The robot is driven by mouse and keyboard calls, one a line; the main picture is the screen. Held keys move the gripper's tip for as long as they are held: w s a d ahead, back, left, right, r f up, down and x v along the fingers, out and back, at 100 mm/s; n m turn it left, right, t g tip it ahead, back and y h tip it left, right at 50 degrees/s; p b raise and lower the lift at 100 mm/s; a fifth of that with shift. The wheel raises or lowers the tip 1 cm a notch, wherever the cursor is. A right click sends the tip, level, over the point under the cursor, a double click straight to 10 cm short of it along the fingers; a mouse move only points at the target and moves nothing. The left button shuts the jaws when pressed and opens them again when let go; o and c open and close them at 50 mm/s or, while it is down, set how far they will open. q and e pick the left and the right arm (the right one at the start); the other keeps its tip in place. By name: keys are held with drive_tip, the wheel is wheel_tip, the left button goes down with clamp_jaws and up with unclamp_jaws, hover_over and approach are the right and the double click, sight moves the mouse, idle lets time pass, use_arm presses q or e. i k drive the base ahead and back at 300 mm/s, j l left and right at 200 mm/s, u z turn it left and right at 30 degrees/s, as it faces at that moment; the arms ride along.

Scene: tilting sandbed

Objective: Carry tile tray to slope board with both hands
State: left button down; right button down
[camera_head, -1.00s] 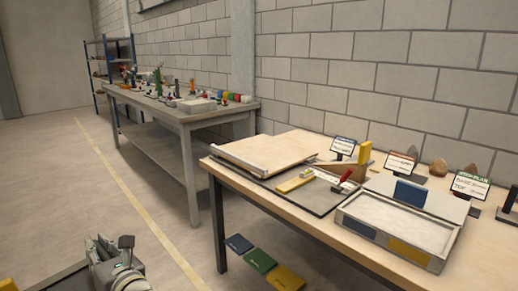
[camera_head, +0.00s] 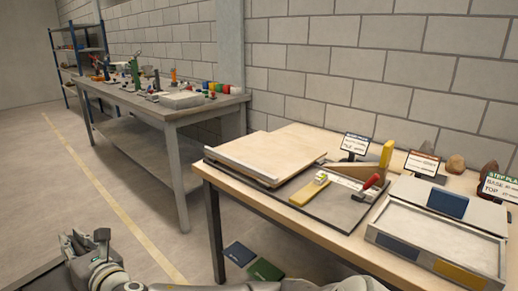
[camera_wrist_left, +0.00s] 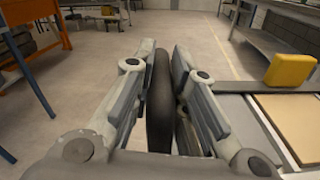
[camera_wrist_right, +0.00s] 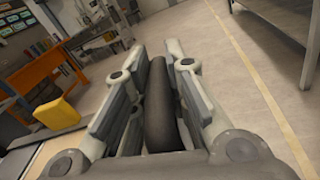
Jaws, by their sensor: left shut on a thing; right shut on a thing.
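The tile tray (camera_wrist_left: 250,87) shows at the right of the left wrist view, with a tan panel inside its grey rim; a yellow block (camera_wrist_left: 290,70) shows at it. My left gripper (camera_wrist_left: 158,60) is shut on a dark upright handle (camera_wrist_left: 160,110) beside the tray. My right gripper (camera_wrist_right: 158,72) is shut on a similar dark handle (camera_wrist_right: 160,115), with a tray edge and a yellow block (camera_wrist_right: 62,112) to its left. The slope board (camera_head: 270,150), pale wood, lies on the near table.
The near table (camera_head: 290,228) also holds a dark mat (camera_head: 325,210) with tools, a sand-filled box (camera_head: 440,235) and small signs. Dark and green flat pieces (camera_head: 262,270) lie below it. A cluttered grey bench (camera_head: 165,105) stands farther left. The floor between is clear.

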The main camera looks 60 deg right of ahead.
sight(263, 153)
drive_tip(key=i+l, duration=0.1)
drive_tip(key=i, duration=0.25)
drive_tip(key=i+l, duration=0.1)
drive_tip(key=i, duration=1.15)
drive_tip(key=i+j+z, duration=0.15)
drive_tip(key=i, duration=0.8)
drive_tip(key=z, duration=2.95)
